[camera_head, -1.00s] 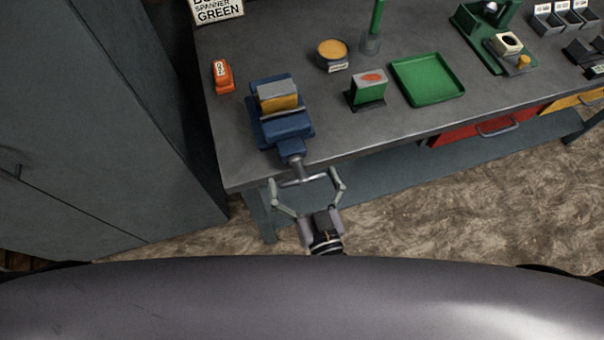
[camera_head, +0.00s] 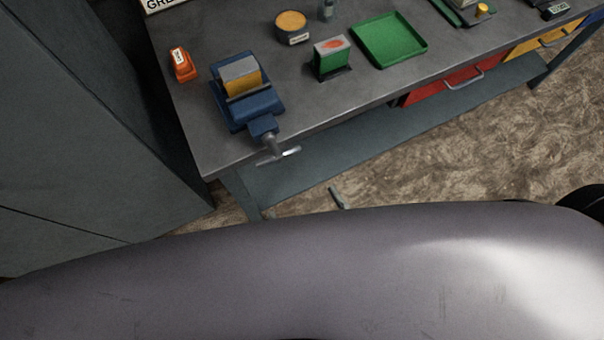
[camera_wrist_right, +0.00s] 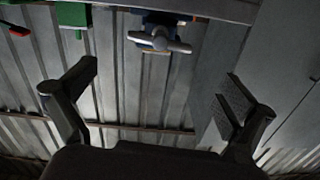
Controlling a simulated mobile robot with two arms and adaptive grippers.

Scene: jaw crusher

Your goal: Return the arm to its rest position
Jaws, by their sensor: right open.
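My right gripper (camera_wrist_right: 160,100) is open and empty in the right wrist view, its two fingers wide apart. In the head view only a fingertip of my right gripper (camera_head: 338,197) shows above my grey body, below the bench edge. The blue vise (camera_head: 245,105) with a grey and yellow block (camera_head: 240,76) in its jaws stands at the bench's front left corner. Its handle (camera_head: 278,156) hangs past the edge. In the right wrist view the vise handle (camera_wrist_right: 160,44) lies beyond the fingers, apart from them. My left gripper is not in view.
The grey workbench (camera_head: 200,120) holds an orange object (camera_head: 183,65), a round tin (camera_head: 292,25), a green box (camera_head: 332,59) and a green tray (camera_head: 389,39). A grey cabinet (camera_head: 70,130) stands at the left. Floor (camera_head: 460,150) is clear at the right.

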